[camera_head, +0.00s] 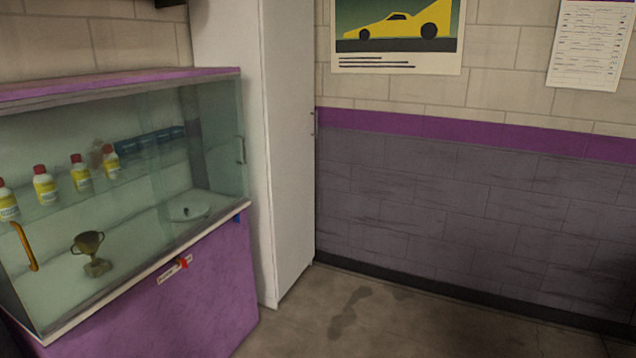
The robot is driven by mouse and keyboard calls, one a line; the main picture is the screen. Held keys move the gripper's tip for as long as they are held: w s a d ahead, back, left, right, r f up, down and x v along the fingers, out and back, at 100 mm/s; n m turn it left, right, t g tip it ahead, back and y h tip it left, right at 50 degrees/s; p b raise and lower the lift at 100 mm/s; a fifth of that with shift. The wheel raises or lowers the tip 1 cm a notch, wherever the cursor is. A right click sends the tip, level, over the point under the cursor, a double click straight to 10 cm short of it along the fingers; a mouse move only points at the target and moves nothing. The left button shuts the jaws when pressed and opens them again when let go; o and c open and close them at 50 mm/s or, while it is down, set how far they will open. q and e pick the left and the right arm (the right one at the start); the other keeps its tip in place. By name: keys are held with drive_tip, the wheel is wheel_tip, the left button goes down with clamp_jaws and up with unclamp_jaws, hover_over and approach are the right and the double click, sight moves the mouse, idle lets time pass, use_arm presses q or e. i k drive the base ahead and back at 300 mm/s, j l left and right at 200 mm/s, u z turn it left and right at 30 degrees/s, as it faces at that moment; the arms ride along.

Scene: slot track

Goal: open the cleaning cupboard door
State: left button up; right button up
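A tall white cupboard (290,150) stands in the corner against the far wall, right of a glass display case. Its door faces right and looks closed. A slim handle (314,124) shows at the door's far edge, at about mid-height in the picture. I cannot tell from any label whether it is the cleaning cupboard. Neither of my grippers is in view.
A purple-based glass display case (200,285) fills the left, holding several bottles (46,186), a small trophy (90,252) and a white plate (190,209). The case has its own handle (241,150). The floor (400,320) right of the cupboard is clear, with dark stains.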

sight(288, 26)
drive_tip(key=i+l+z, duration=0.25)
drive_tip(key=i, duration=0.65)
drive_tip(key=i+z, duration=0.25)
drive_tip(key=i, duration=0.7)
